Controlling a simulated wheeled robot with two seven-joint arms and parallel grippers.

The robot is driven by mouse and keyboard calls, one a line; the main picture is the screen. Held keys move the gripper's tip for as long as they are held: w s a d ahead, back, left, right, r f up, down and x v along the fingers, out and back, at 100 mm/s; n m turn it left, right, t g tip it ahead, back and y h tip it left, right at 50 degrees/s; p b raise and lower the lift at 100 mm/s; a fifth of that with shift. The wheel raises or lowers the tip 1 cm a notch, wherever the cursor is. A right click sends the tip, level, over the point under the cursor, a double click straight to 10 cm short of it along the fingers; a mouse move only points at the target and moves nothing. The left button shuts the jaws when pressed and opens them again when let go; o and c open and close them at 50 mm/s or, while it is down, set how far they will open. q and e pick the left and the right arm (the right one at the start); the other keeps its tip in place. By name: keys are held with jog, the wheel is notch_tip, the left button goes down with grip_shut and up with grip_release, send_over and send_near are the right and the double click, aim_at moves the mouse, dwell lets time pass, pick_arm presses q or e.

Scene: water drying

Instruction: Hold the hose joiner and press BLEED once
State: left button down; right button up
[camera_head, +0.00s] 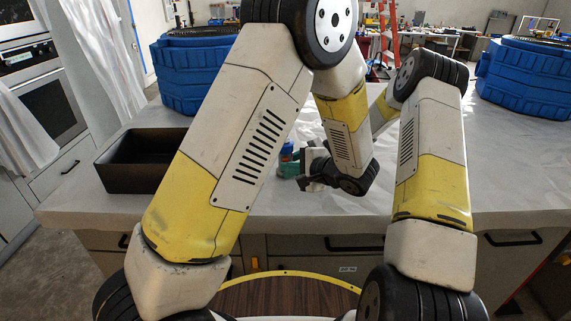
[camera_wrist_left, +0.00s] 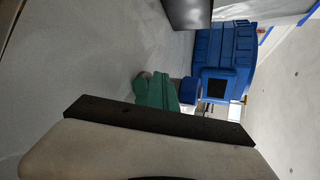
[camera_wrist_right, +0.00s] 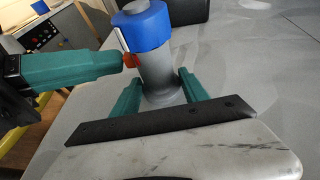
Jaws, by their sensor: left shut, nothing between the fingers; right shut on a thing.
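The hose joiner (camera_wrist_right: 157,72) is a grey cylinder with a blue collar (camera_wrist_right: 143,28) and a small orange-red part (camera_wrist_right: 129,60) on its side. In the right wrist view, my right gripper (camera_wrist_right: 160,95) is shut on its lower grey body, one green finger on each side. My left gripper (camera_wrist_right: 112,62) is shut and empty, its green tip at the orange-red part; whether they touch is unclear. In the left wrist view, the green fingers (camera_wrist_left: 155,90) hide most of the joiner. In the head view, the blue collar (camera_head: 286,148) shows past my left arm. No BLEED lettering is legible.
A black open tray (camera_head: 145,165) stands on the pale covered table (camera_head: 100,207), left of my grippers. Large blue ribbed containers (camera_head: 185,75) (camera_head: 530,75) stand behind it at left and right. My left arm covers the middle of the head view.

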pick_arm(q)
jog(key=shift+s, duration=0.9)
jog(key=shift+s, duration=0.1)
jog(key=shift+s, duration=2.4)
